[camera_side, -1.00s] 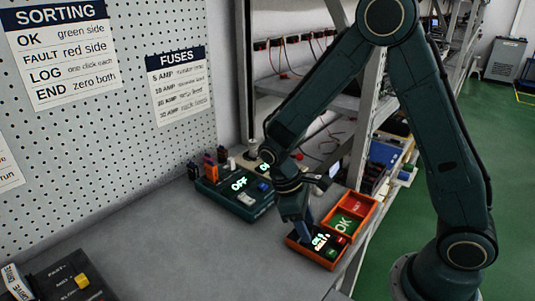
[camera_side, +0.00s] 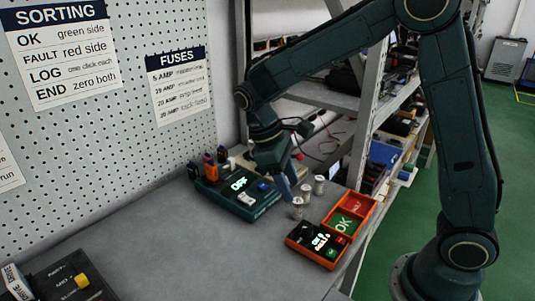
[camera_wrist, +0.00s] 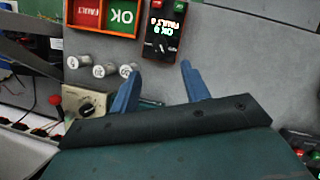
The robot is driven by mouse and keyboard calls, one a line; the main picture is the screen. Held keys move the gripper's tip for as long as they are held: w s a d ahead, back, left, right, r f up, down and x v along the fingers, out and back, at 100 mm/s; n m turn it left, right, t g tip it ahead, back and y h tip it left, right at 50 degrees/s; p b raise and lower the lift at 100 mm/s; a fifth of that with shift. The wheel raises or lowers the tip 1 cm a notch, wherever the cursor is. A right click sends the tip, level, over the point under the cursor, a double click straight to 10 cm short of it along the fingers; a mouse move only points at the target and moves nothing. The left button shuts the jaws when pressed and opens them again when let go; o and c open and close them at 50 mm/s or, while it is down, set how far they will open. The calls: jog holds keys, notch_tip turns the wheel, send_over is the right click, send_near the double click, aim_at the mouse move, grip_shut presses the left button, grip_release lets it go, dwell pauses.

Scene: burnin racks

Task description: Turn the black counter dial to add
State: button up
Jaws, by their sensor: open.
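The counter (camera_side: 296,243) is a black-faced box in an orange case near the table's right edge, with a lit OK and FAULT display (camera_side: 319,240). In the wrist view the counter (camera_wrist: 150,50) is at the top, its display upside down. The black dial is hard to pick out on the dark face below that display. My gripper (camera_side: 287,190) has blue fingers and is above the table, behind and left of the counter, apart from it. In the wrist view my gripper (camera_wrist: 160,72) is open, with nothing between its fingers.
An orange tray (camera_side: 372,212) with red FAULT and green OK sections is behind the counter. A green tester (camera_side: 251,212) reading OFF is at left. The table's middle is clear.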

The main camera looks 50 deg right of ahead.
jog(key=shift+v, duration=0.85)
jog(key=s+d+r+m+t+y, duration=0.1)
jog(key=s+r+t, duration=0.3)
jog(key=s, duration=0.4)
jog(key=s+d+r+m+t, duration=0.2)
jog(key=s+r+t, duration=0.3)
jog(key=s, duration=0.3)
jog(key=shift+s+d+m+t+y, duration=0.2)
jog(key=shift+m+t+y, duration=0.2)
jog(key=shift+m, duration=0.4)
dwell(0.4)
